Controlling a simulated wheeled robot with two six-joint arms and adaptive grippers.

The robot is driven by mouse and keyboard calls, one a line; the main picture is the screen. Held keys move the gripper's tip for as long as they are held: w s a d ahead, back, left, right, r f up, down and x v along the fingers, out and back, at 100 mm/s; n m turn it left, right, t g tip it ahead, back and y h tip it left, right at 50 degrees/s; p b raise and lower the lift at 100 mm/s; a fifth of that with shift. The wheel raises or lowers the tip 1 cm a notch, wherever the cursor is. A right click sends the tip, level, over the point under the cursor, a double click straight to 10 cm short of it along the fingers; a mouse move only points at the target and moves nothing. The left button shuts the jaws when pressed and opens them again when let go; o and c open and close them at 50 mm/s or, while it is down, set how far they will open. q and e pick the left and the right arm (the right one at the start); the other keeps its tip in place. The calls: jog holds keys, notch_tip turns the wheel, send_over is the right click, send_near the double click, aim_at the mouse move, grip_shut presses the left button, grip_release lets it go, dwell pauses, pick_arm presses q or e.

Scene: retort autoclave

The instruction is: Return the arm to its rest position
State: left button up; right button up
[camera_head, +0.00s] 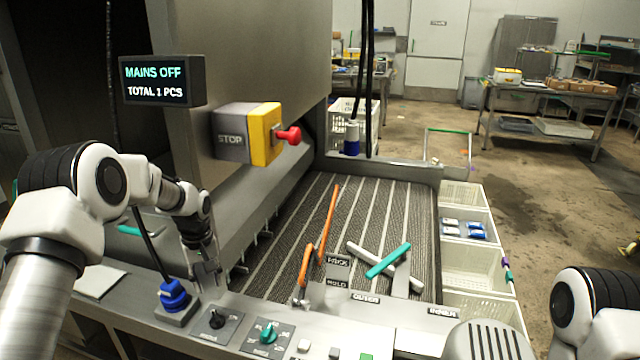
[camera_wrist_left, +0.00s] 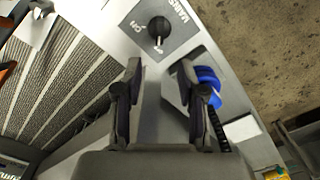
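My left arm comes in from the left in the head view, bent over the front panel. Its gripper (camera_head: 207,274) points down near the panel's left part, between a blue connector (camera_head: 174,294) and a black knob (camera_head: 217,319). In the left wrist view the two fingers (camera_wrist_left: 162,88) stand apart with nothing between them. The black MAINS knob (camera_wrist_left: 158,28) lies just beyond the fingertips, and the blue connector (camera_wrist_left: 207,88) is beside the right finger, partly hidden by it. My right arm shows at the lower right of the head view; its gripper is out of view.
The display (camera_head: 163,81) reads MAINS OFF, TOTAL 1 PCS. A yellow STOP box (camera_head: 264,134) with a red button juts out above the slatted bed (camera_head: 300,215). White bins (camera_head: 470,262) line the right side.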

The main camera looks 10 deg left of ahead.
pick_arm(q)
jog(key=s+d+f+m+g, duration=0.15)
jog(key=s+d+f, duration=0.25)
jog(key=s+f, duration=0.4)
jog(key=s+d+f+m+g, duration=0.15)
jog(key=s+d+f, duration=0.25)
jog(key=s+f, duration=0.5)
jog(key=s+d+f+g, duration=0.2)
jog(key=s+d+f, duration=0.25)
jog(key=s, duration=0.65)
jog(key=s+d+m+t, duration=0.1)
jog(key=s+m+t, duration=0.3)
jog(key=s, duration=0.5)
jog(key=shift+s+d+r+m+t, duration=0.2)
jog(key=shift+s+d+m+t, duration=0.1)
jog(key=shift+m+t, duration=0.15)
